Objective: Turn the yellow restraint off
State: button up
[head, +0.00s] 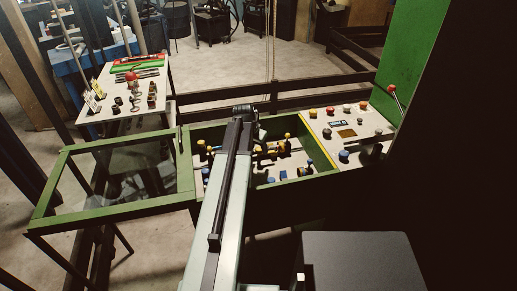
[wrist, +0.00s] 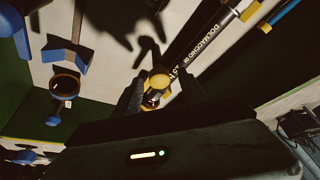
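In the wrist view a small yellow piece (wrist: 158,79), which looks like the yellow restraint, shows between the dark fingers of my gripper (wrist: 157,90). The fingers stand apart on its left and right, and I see no clear contact. A dark round part sits at its near side. In the head view several yellow pieces (head: 257,148) stand in the green-framed bay (head: 325,160). My arm reaches across this bay, and its dark end is over the bay's far edge. My fingertips are hidden there, so I cannot match the piece between them to one in that view.
Blue clamps (wrist: 66,52) stand left of my gripper in the wrist view, and a dark lettered bar (wrist: 215,32) runs at upper right. In the head view a knobbed control panel (head: 350,134) lies right of the bay, and a glass-topped frame (head: 130,170) lies left.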

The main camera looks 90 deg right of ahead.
jog(key=shift+r, duration=0.1)
jog(key=p+v, duration=0.7)
jog(key=shift+a+r, duration=0.15)
jog(key=shift+r, duration=0.1)
jog(key=shift+w+r, duration=0.1)
